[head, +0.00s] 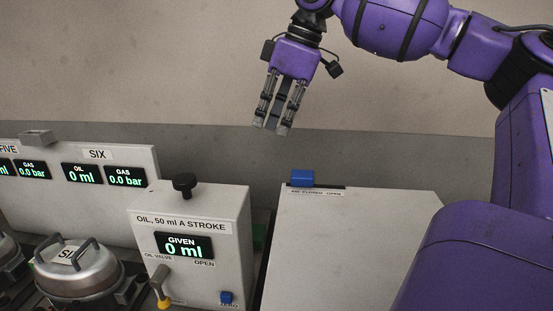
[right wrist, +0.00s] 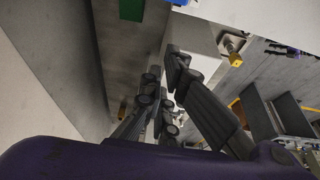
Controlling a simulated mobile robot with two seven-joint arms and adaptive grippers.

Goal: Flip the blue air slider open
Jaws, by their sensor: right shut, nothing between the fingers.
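The blue air slider (head: 302,178) sits on the back edge of the white box (head: 350,245) at the right in the head view. It stands at the left end of a dark slot, over a small label that seems to read "AIR CLOSED OPEN", nearer the closed end. My right gripper (head: 271,128) hangs above and slightly left of the slider, fingers pointing down, shut and empty, apart from it. My left gripper is not in view.
An oil unit (head: 190,240) with a black knob (head: 185,184) stands left of the white box. Its yellow-tipped valve lever (head: 162,289) and a blue button (head: 227,297) are in front. A silver lidded pot (head: 80,273) is farther left. Space above the white box is clear.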

